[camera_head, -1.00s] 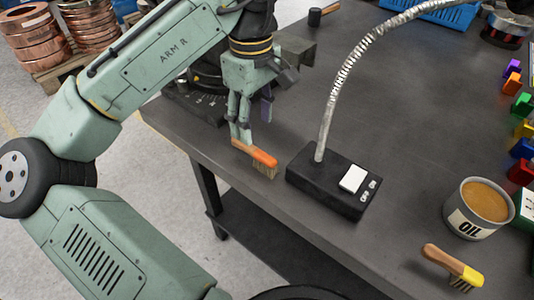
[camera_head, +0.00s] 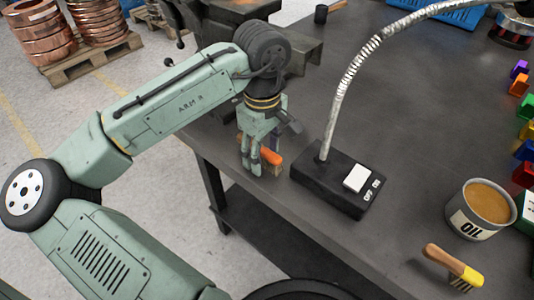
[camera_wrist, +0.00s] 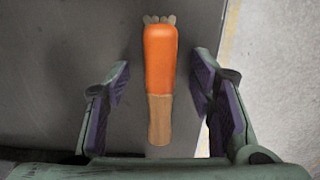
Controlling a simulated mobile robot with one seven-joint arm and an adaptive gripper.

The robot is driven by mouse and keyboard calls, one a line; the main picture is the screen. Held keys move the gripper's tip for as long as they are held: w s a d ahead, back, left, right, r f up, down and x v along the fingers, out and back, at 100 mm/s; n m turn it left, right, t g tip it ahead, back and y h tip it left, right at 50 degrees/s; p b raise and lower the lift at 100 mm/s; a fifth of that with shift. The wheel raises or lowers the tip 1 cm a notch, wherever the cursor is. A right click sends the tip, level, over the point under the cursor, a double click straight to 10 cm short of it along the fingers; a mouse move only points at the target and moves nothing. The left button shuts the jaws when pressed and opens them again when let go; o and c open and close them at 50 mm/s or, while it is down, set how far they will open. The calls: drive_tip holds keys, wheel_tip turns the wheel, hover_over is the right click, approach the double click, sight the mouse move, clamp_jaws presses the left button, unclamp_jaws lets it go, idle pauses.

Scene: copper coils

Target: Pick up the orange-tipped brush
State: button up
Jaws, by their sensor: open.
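The orange-tipped brush (camera_head: 271,157) lies on the dark table near its front edge, left of the lamp base. In the wrist view the brush (camera_wrist: 160,75) shows its orange end at the top, with bristle tips just beyond it, and its wooden handle toward me. My gripper (camera_head: 261,170) is low over the table at the brush, and its fingers hide part of the handle. In the wrist view my gripper (camera_wrist: 163,95) is open, with one purple pad on each side of the brush and a gap on both sides.
The black lamp base (camera_head: 325,185) stands close to the right of my gripper, with its flexible neck (camera_head: 345,85) rising from it. A yellow-tipped brush (camera_head: 452,265) and an oil can (camera_head: 480,210) are at the right. A vise-like dark block (camera_head: 285,55) stands behind my arm.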

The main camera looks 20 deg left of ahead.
sight(264, 149)
clamp_jaws()
idle(0.5)
drive_tip(key=shift+r, duration=0.1)
drive_tip(key=shift+r, duration=0.45)
wheel_tip(264, 149, up, 2)
drive_tip(key=shift+b, duration=0.35)
drive_tip(key=shift+s+a+r, duration=0.2)
drive_tip(key=shift+s, duration=0.45)
drive_tip(key=s+a+b, duration=0.1)
drive_tip(key=s+a, duration=0.1)
drive_tip(key=s, duration=0.5)
drive_tip(key=s+a+r+b, duration=0.1)
drive_tip(key=s+a, duration=0.1)
drive_tip(key=s, duration=0.5)
drive_tip(key=shift+r, duration=0.3)
